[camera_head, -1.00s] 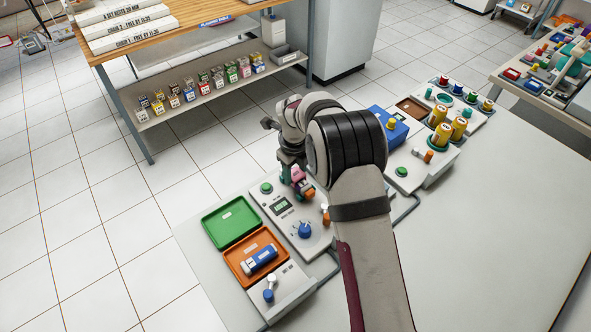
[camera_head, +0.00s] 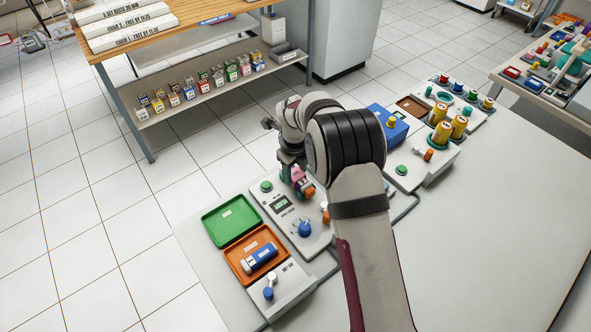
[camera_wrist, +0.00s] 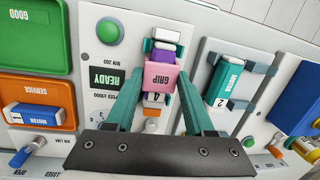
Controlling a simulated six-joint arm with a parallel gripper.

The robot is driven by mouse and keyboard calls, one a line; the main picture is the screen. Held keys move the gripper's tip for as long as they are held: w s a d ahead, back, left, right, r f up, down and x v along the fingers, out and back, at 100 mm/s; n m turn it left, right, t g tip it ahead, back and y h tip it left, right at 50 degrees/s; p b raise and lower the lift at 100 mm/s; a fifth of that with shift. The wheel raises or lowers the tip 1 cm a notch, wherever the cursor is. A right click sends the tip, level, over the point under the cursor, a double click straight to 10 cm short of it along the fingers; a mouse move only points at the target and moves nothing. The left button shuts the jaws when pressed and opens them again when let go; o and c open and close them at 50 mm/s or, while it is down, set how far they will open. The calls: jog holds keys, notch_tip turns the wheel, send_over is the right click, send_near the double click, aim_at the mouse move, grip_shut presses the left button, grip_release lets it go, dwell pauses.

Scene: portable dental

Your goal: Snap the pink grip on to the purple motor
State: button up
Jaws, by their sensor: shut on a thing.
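My gripper (camera_wrist: 158,76) has its two teal fingers shut on the sides of the pink grip (camera_wrist: 159,77), labelled GRIP. In the wrist view the grip lies across the middle of the purple motor (camera_wrist: 160,56). Purple and the motor's white label show on either side of it. I cannot tell whether the grip is seated on the motor or just above it. The motor lies at the READY unit (camera_wrist: 97,62), by teal and grey holder parts. In the head view the pink grip (camera_head: 298,181) shows under my wrist, and the motor cannot be made out clearly.
A teal motor (camera_wrist: 225,80) lies in a holder to the right in the wrist view. On the left are an orange SERVICE tray (camera_head: 235,273) with a blue motor (camera_head: 260,257) and an empty green tray (camera_head: 207,235). A blue knob (camera_head: 305,229) stands close by.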

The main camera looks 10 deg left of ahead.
jog(key=o, duration=1.4)
jog(key=shift+c, duration=0.2)
notch_tip(320, 180, up, 16)
jog(key=s, duration=0.3)
jog(key=s+d+r+n, duration=0.4)
jog(key=s+d+n, duration=0.2)
jog(key=s+d, duration=0.15)
jog(key=s+d+f+n+g+y, duration=0.1)
jog(key=s+d+n, duration=0.2)
jog(key=s+n, duration=0.4)
jog(key=s+d+f+n+g, duration=0.1)
jog(key=s+n, duration=0.6)
jog(key=s, duration=1.2)
jog(key=shift+s+d+f+y, duration=0.15)
jog(key=shift+d+f+y, duration=0.3)
jog(key=shift+d, duration=0.45)
